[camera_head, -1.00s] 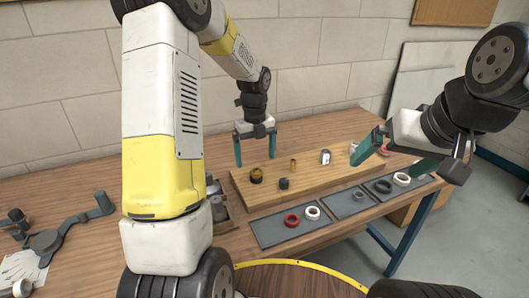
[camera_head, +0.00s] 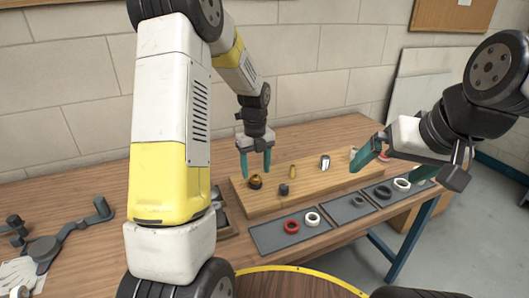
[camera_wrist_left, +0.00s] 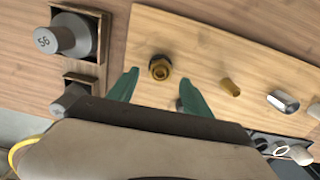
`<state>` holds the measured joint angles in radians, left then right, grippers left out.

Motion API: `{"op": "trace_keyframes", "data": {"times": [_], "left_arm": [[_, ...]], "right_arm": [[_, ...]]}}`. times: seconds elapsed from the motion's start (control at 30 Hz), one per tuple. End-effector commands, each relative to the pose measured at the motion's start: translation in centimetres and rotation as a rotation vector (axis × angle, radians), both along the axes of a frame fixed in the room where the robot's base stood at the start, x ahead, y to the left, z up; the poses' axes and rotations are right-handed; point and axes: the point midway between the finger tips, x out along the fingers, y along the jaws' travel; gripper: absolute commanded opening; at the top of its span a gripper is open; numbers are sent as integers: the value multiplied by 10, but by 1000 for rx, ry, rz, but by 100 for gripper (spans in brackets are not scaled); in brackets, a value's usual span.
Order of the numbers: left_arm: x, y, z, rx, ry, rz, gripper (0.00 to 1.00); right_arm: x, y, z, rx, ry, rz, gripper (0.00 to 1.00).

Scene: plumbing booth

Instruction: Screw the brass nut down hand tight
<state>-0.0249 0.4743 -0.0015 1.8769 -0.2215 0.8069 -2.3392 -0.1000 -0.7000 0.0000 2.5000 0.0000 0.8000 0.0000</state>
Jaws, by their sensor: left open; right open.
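The brass nut (camera_head: 255,182) sits on the wooden board (camera_head: 310,193), near its left end; the thread under it is too small to make out. It also shows in the left wrist view (camera_wrist_left: 160,68), beyond and between the fingertips. My left gripper (camera_head: 256,174) is open and empty, pointing down over the board's left end, its fingers apart from the nut. In the left wrist view its green fingers (camera_wrist_left: 158,82) stand spread. My right gripper (camera_head: 388,166) is open and empty, off to the right near the board's right end.
A dark fitting (camera_head: 284,189), a thin brass fitting (camera_head: 293,171) and a chrome fitting (camera_head: 325,162) stand close by on the board. Grey trays in front hold a red ring (camera_head: 291,227), a white ring (camera_head: 312,219) and others. Sockets (camera_wrist_left: 68,38) stand left in the wrist view.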

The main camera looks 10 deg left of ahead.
Motion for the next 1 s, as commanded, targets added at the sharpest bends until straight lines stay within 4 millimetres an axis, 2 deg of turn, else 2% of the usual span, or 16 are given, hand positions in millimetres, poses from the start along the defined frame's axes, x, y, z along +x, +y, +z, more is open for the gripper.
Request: {"op": "trace_keyframes", "data": {"times": [0.2, 0.53, 0.83, 1.0], "left_arm": [[0, 0, -22, 1, 1, -1, 58], [0, 0, -25, 0, 0, 0, 58], [0, 0, -25, 0, 0, 0, 0], [0, 1, -25, -1, 0, -54, 0]], "right_arm": [[0, 0, 0, 0, 0, 0, 100], [0, 0, 0, 0, 0, 0, 100], [0, 0, 0, 0, 0, 0, 100], [0, 0, 0, 0, 0, 0, 100]]}}
